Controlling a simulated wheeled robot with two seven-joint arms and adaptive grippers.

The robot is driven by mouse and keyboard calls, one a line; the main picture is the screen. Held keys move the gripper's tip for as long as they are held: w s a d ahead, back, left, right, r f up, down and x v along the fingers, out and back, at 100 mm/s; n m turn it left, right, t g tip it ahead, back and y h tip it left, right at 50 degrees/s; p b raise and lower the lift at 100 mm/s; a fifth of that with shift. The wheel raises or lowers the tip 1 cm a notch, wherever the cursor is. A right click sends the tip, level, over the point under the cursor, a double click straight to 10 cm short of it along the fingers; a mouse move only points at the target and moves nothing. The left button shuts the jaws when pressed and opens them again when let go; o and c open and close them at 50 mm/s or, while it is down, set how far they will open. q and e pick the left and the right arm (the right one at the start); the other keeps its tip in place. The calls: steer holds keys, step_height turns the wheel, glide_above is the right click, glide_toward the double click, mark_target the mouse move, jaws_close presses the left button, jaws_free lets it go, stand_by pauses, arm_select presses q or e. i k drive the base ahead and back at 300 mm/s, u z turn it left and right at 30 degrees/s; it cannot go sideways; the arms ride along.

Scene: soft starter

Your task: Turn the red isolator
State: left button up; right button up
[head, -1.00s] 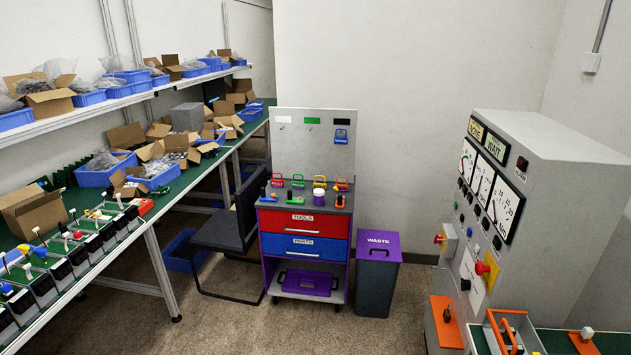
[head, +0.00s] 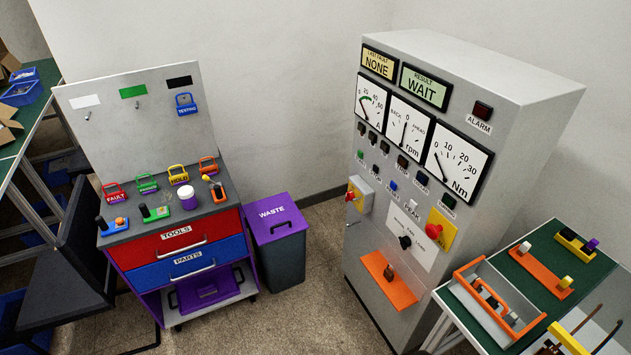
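A grey control cabinet (head: 470,130) stands right of centre. A grey box with a red handle on a yellow plate, apparently the red isolator (head: 353,196), is mounted at the cabinet's left front edge. It is small, so I cannot tell its switch position. A red mushroom-shaped button on a yellow plate (head: 434,231) sits lower on the front panel, with a black knob (head: 405,242) beside it. Neither of my grippers is in view.
A tool cart (head: 180,250) stands at left with a purple-lidded waste bin (head: 278,235) beside it. An orange shelf (head: 388,281) juts from the cabinet's front. A green-topped bench (head: 535,290) with an orange-handled tray stands at right. Floor between bin and cabinet is clear.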

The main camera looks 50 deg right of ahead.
mark_target(350, 195)
steer(key=i, duration=2.25)
steer(key=z, duration=2.55)
